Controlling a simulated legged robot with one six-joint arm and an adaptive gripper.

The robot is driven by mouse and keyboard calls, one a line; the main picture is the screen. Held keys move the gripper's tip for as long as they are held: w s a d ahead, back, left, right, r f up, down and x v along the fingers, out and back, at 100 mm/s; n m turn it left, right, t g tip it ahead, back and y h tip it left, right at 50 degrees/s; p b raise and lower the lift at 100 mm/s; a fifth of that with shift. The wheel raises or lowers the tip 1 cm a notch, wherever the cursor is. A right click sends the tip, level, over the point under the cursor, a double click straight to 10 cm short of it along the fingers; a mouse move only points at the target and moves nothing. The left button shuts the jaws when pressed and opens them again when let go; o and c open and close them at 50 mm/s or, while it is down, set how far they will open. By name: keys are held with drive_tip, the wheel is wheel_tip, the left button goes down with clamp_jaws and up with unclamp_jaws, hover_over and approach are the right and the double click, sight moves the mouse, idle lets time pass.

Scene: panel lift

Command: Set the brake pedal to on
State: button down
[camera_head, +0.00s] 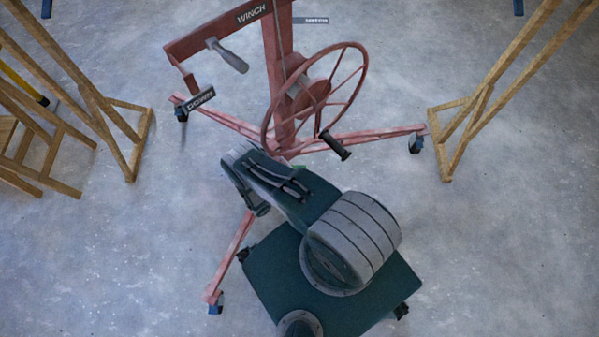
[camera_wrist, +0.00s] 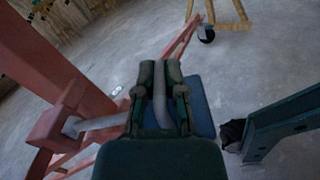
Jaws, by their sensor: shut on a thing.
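In the wrist view my gripper (camera_wrist: 160,72) is shut on a grey bent rod (camera_wrist: 100,123). The rod comes out of a red block (camera_wrist: 58,128) on the red post and curves up between the two fingers. It looks like the brake pedal, though I see no label on it and cannot tell its setting. A blue flat piece (camera_wrist: 203,117) shows behind the fingers, partly hidden.
The lift carries a spoked handwheel (camera_head: 352,70), a grey-handled lever (camera_head: 230,55), a WINCH label (camera_head: 252,13) and a DOWN tag (camera_head: 201,97). Its red legs spread over the floor on casters (camera_head: 416,143). Wooden trestles stand left (camera_head: 110,115) and right (camera_head: 480,100). Grey floor lies open at right.

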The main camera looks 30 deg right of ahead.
drive_tip(key=c, duration=0.7)
unclamp_jaws()
drive_tip(key=a, duration=0.8)
drive_tip(key=s+a, duration=0.1)
drive_tip(key=a, duration=0.3)
